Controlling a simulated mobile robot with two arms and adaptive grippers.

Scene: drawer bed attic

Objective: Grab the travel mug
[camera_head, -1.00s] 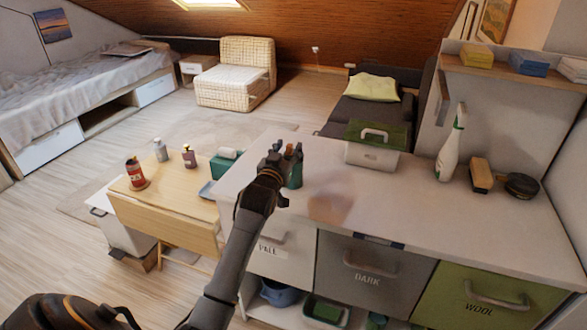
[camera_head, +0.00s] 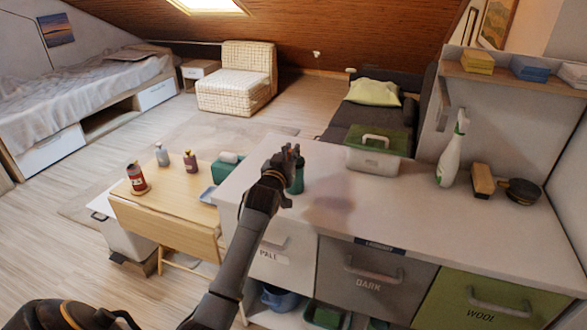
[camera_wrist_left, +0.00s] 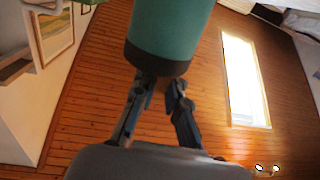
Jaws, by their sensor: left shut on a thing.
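The travel mug (camera_head: 298,177) is a dark green upright cylinder at the left end of the white counter in the head view. My left gripper (camera_head: 289,158) is at the mug and partly covers it. In the left wrist view the mug (camera_wrist_left: 168,35) fills the top middle, teal with a dark band at its near end. The fingers of my left gripper (camera_wrist_left: 160,88) are shut on it at that dark end. Whether the mug touches the counter is hard to tell. My right gripper is not in view.
The white counter (camera_head: 400,213) holds a green-lidded box (camera_head: 375,154), a spray bottle (camera_head: 452,150), a brush (camera_head: 482,181) and a dark round item (camera_head: 523,190). A wooden table (camera_head: 165,207) with bottles and a red can (camera_head: 137,178) stands left. The counter's middle is clear.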

